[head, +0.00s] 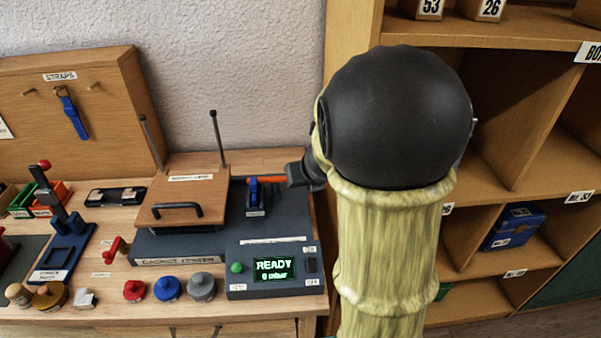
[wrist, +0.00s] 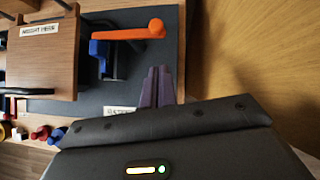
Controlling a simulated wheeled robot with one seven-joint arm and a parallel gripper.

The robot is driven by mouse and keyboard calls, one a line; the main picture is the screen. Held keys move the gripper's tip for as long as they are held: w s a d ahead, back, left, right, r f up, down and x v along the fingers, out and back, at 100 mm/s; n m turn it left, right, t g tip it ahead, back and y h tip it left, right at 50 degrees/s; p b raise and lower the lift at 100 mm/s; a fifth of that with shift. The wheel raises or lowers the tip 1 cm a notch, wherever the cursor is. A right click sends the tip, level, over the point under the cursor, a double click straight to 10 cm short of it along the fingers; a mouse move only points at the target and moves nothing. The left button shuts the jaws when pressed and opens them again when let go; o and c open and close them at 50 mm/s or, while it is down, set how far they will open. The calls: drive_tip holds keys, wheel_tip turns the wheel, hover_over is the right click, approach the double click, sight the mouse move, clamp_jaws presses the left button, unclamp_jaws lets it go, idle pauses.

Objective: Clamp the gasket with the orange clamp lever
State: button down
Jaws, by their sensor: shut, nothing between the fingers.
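The orange clamp lever (head: 268,181) lies roughly level on its blue clamp base (head: 253,191), its free end pointing right. In the wrist view the lever (wrist: 128,34) ends in a rounded orange knob, and the blue base (wrist: 98,48) is at its left end. My gripper (wrist: 159,72) is shut and empty, its fingertips just below the knob in the wrist view, with a gap visible between them. In the head view my arm hides most of the gripper. The gasket tester (head: 180,256) carries a wooden lid plate (head: 184,196) with a black handle. No gasket is visible.
A control box (head: 273,270) with a screen reading READY, 0 mbar stands at the tester's front right. Two upright rods rise behind the lid. Red, blue and grey knobbed pieces (head: 168,288) stand in front. A wooden shelf unit (head: 520,190) is at the right.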

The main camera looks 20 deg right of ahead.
drive_tip(key=p+v, duration=0.3)
drive_tip(key=v, duration=0.3)
drive_tip(key=shift+r+p, duration=0.25)
drive_tip(key=shift+p, duration=0.05)
drive_tip(key=shift+w+a, duration=0.1)
drive_tip(key=shift+w, duration=0.05)
drive_tip(key=s+a+m+g+p, duration=0.2)
drive_tip(key=s+m, duration=0.4)
drive_tip(key=m, duration=1.1)
drive_tip(key=s+a+m+g+p, duration=0.3)
drive_tip(key=s+a+m, duration=0.3)
drive_tip(key=m, duration=1.1)
drive_tip(key=shift+a+f+m+y+p, duration=0.25)
drive_tip(key=shift+f+m+y+p, duration=0.15)
drive_tip(key=shift+f, duration=0.05)
